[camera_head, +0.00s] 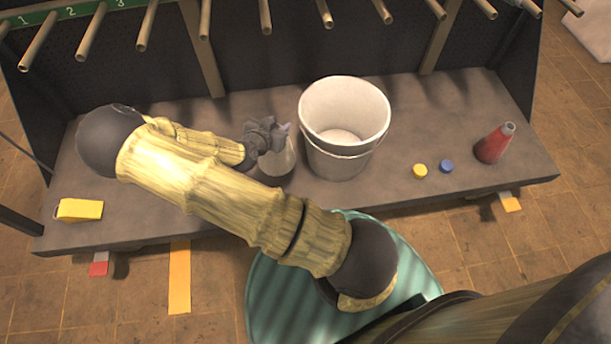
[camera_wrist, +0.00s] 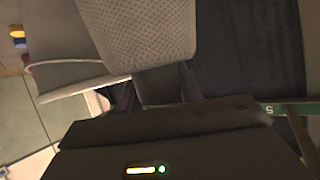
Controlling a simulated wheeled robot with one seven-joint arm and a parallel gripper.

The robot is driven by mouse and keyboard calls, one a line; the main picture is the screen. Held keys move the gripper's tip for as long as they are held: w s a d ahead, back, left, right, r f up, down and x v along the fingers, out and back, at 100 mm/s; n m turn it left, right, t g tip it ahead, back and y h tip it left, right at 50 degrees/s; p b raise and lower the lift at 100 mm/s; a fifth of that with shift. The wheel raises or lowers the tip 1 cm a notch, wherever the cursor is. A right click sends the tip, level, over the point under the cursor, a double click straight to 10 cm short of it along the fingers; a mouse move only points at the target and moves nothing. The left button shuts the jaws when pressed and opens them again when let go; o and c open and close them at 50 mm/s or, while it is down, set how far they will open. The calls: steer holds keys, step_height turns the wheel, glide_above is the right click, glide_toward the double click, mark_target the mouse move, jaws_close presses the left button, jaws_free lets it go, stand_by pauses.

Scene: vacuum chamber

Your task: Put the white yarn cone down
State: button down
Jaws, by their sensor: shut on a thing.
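The white yarn cone (camera_head: 279,166) shows greyish in the head view, just left of the bucket, partly hidden by my gripper. My gripper (camera_head: 272,138) is shut on its narrow upper end. In the wrist view the cone's pale, textured body (camera_wrist: 150,38) fills the top middle, and my gripper's fingers (camera_wrist: 157,88) are on either side of its narrow end. The cone looks upright over the bench (camera_head: 225,198). I cannot tell whether its base touches the surface.
A white bucket (camera_head: 338,162) stands close to the cone's right. Farther right are a yellow disc (camera_head: 420,170), a blue disc (camera_head: 446,166) and a red cone (camera_head: 492,145). A yellow object (camera_head: 80,210) lies at the left end. Several pegs (camera_head: 143,28) project above the bench.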

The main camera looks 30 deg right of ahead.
mark_target(272, 164)
steer(key=shift+w+d+f+n+b, duration=0.1)
steer(key=shift+d+f+n+b, duration=0.1)
steer(key=shift+f+n+b, duration=0.55)
steer(key=shift+f+m, duration=0.1)
steer(key=shift+m, duration=0.15)
steer(key=shift+f+b, duration=0.85)
steer(key=shift+f, duration=1.65)
step_height(272, 164, down, 5)
steer(key=shift+f+b, duration=0.1)
steer(key=shift+b, duration=1.1)
